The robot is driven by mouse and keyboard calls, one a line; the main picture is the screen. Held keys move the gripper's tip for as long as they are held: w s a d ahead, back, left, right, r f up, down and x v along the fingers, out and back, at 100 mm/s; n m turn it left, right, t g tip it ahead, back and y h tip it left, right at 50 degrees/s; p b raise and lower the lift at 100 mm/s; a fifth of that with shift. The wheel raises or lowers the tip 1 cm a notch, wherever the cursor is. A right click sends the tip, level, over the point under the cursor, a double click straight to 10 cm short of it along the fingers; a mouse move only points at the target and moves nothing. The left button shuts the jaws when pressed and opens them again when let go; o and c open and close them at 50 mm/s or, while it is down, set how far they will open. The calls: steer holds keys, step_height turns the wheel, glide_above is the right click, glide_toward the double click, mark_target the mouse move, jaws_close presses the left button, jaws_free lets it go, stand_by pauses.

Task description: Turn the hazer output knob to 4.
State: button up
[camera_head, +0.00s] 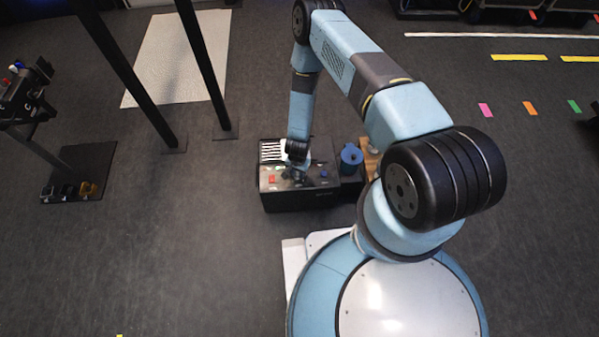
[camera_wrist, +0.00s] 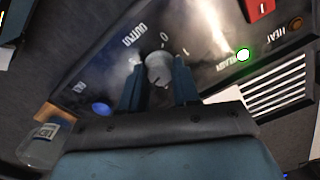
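The hazer (camera_head: 290,198) is a dark box on the floor in front of my base. Its output knob (camera_wrist: 158,68), a small round grey knob, shows in the wrist view under the printed word OUTPUT. The marks 0 and 1 are readable beside it; the other marks are hidden or unclear, and I cannot read its setting. My gripper (camera_wrist: 158,78) has one finger on each side of the knob. The fingers are very near its sides; I cannot tell whether they touch. In the head view my gripper (camera_head: 294,174) is small over the panel.
A lit green READY light (camera_wrist: 243,55), an amber HEAT light (camera_wrist: 296,24) and a red switch (camera_wrist: 261,8) are on the panel. A blue button (camera_wrist: 101,109) lies to the left. A blue round part (camera_head: 351,158) stands at the hazer's right end. Black posts (camera_head: 205,65) stand behind.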

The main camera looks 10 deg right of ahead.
mark_target(298, 174)
steer(key=c, duration=0.5)
steer(key=shift+m, duration=0.9)
steer(key=o, duration=1)
steer(key=shift+r, duration=0.1)
step_height(298, 174, up, 14)
steer(key=shift+f, duration=0.25)
